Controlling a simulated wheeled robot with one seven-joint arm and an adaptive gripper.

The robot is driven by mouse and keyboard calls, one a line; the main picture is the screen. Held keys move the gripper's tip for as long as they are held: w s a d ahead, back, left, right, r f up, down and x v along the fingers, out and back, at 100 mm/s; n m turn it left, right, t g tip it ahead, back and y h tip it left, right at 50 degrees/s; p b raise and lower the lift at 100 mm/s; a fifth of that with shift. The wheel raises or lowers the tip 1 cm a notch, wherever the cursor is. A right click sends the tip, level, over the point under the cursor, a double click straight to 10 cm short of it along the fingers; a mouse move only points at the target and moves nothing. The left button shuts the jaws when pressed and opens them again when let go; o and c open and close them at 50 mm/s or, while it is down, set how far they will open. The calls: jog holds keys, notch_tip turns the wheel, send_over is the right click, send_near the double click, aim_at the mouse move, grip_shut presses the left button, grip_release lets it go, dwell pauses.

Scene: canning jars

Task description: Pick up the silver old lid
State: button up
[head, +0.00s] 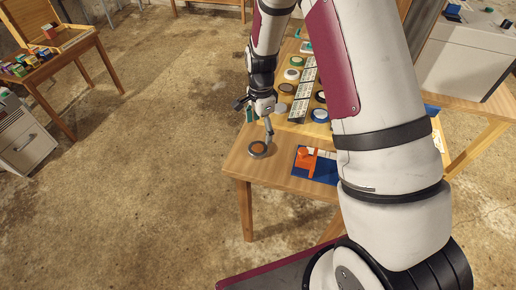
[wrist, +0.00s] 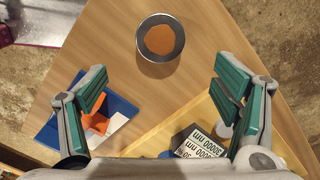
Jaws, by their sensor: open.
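The silver old lid (head: 258,150) lies flat on the wooden table near its front left corner. It is a round disc with a silver-grey rim and a rusty orange-brown centre. In the wrist view the lid (wrist: 160,38) lies at the top middle, beyond the fingertips and roughly centred between them. My gripper (wrist: 161,82) is open and empty, with its two green-padded fingers spread wide. In the head view my gripper (head: 257,121) hangs beside the lid, on its far side, apart from it.
A blue tray (wrist: 122,106) with an orange object stands near one finger. A wooden board (wrist: 160,136) bears black-and-white labelled pieces; in the head view several round items stand there. Bare tabletop (wrist: 205,62) surrounds the lid, with table edges close by.

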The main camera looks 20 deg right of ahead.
aim_at(259, 148)
jog(key=shift+a+f+p, duration=0.15)
jog(key=shift+f+p, duration=0.4)
jog(key=shift+f, duration=3.75)
jog(key=c, duration=0.9)
